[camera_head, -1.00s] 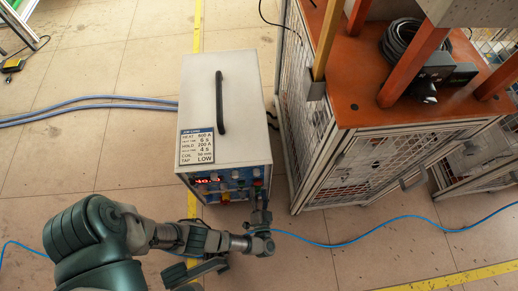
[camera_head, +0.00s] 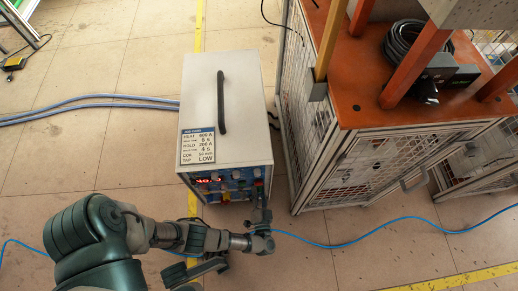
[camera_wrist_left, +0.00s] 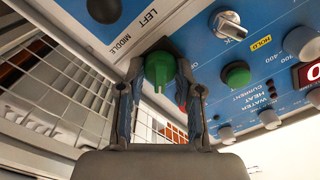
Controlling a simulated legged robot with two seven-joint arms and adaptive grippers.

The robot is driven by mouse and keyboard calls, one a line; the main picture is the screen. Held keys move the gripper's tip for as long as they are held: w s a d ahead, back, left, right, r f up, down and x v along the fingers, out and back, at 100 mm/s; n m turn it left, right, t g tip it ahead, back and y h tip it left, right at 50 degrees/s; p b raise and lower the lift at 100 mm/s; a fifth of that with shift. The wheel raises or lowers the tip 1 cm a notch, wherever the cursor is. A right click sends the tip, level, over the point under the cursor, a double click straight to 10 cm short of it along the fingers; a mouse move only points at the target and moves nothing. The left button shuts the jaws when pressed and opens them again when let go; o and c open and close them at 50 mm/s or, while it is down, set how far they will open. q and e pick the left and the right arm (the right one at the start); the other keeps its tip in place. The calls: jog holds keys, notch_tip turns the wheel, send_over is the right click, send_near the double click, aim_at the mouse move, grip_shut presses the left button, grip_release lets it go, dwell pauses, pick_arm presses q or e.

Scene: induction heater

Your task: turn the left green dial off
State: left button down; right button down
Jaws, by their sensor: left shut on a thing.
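The induction heater (camera_head: 240,130) is a white box with a blue front panel, which faces the bottom of the head view. My left gripper (camera_head: 260,193) is at the right end of that panel. In the left wrist view my left gripper (camera_wrist_left: 160,85) is shut on a green dial (camera_wrist_left: 159,66), with one finger on each side of it. Panel lettering beside this dial reads LEFT and MIDDLE. A second green dial (camera_wrist_left: 236,75) sits apart on the blue panel, outside the fingers. My right gripper is in neither view.
A caged workbench with an orange top (camera_head: 365,85) stands close to the heater's right side. Silver knobs (camera_wrist_left: 228,25) and a red display (camera_wrist_left: 309,73) are on the panel. Blue hoses (camera_head: 90,107) lie on the floor at left. A blue cable (camera_head: 340,246) crosses the floor at right.

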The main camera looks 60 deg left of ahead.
pick_arm(q)
jog(key=n, duration=0.3)
jog(key=shift+a+f+n, duration=0.1)
jog(key=shift+n, duration=0.2)
jog(key=n, duration=1)
jog(key=shift+s+a, duration=0.1)
jog(key=shift+n, duration=1.9)
jog(key=c, duration=0.8)
grip_release()
